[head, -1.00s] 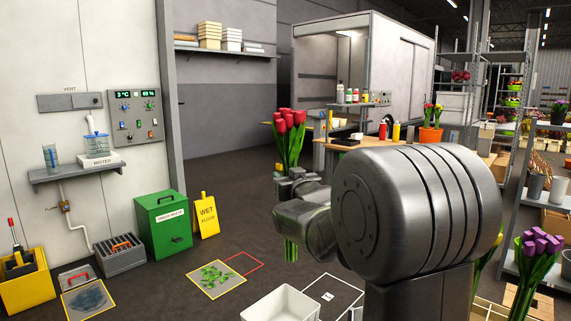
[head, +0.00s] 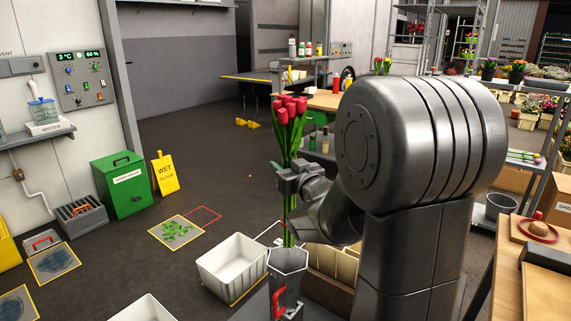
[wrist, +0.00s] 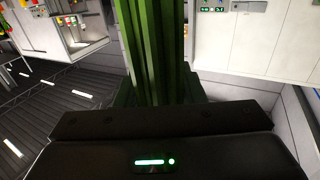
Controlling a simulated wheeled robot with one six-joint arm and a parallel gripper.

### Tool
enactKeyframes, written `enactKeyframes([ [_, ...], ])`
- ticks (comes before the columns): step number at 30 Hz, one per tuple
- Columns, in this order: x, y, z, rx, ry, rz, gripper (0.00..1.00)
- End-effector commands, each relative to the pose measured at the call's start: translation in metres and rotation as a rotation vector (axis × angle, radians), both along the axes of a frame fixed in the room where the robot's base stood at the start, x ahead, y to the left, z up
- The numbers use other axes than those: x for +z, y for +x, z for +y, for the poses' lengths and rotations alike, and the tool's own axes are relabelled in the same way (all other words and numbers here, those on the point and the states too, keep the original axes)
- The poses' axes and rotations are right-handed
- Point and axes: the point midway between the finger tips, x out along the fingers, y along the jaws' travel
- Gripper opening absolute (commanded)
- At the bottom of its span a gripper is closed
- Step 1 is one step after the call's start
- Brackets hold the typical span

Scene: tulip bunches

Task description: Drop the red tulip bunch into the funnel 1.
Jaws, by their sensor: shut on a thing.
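The red tulip bunch (head: 289,110) stands upright in my gripper (head: 289,182), blooms up and green stems hanging below. My gripper is shut on the stems. In the wrist view the green stems (wrist: 157,50) rise straight up from the jaws (wrist: 157,98); the blooms are out of that view. A grey metal funnel (head: 287,264) with a red handle stands below the bunch. The stem ends are at the funnel's mouth in the head view; I cannot tell whether they are inside it or just behind its rim. No number shows on the funnel.
A white bin (head: 232,268) stands left of the funnel, and another white bin (head: 146,310) is at the bottom edge. A box with cream dividers (head: 333,262) is right of the funnel, partly behind my arm. A wooden table (head: 505,270) is at the right. Open floor lies behind.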

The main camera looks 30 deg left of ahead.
Motion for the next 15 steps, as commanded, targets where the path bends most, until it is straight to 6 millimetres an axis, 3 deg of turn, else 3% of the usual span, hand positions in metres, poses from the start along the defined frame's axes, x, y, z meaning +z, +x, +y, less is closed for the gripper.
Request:
enactKeyframes([
  [11,-0.001,0.0,0.0,0.0,0.002,-0.001,0.04],
  [15,-0.009,0.0,0.0,0.0,0.001,-0.001,0.04],
])
